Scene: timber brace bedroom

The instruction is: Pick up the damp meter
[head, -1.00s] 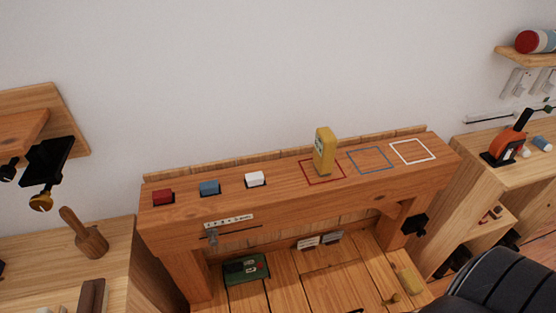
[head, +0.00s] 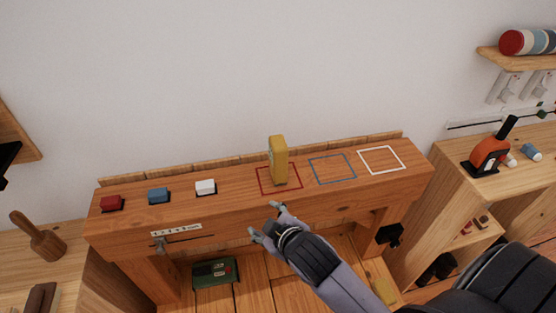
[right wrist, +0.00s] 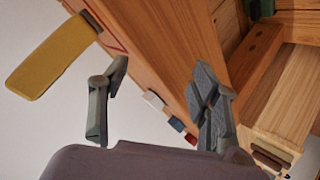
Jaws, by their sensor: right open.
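The damp meter (head: 278,160) is a yellow upright device. It stands on the wooden bench ledge, inside the red square outline (head: 291,191). My right gripper (head: 264,220) is open and empty, in front of the ledge and below the meter in the head view, apart from it. In the right wrist view the yellow meter (right wrist: 52,60) lies at the upper left, outside the open fingers (right wrist: 160,78). Its far end, at the ledge, is partly dark there. My left gripper is not in view.
Blue (head: 332,168) and white (head: 381,160) outlines to the right are empty. An orange tool (head: 490,155) stands on the right cabinet. A wall rises behind.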

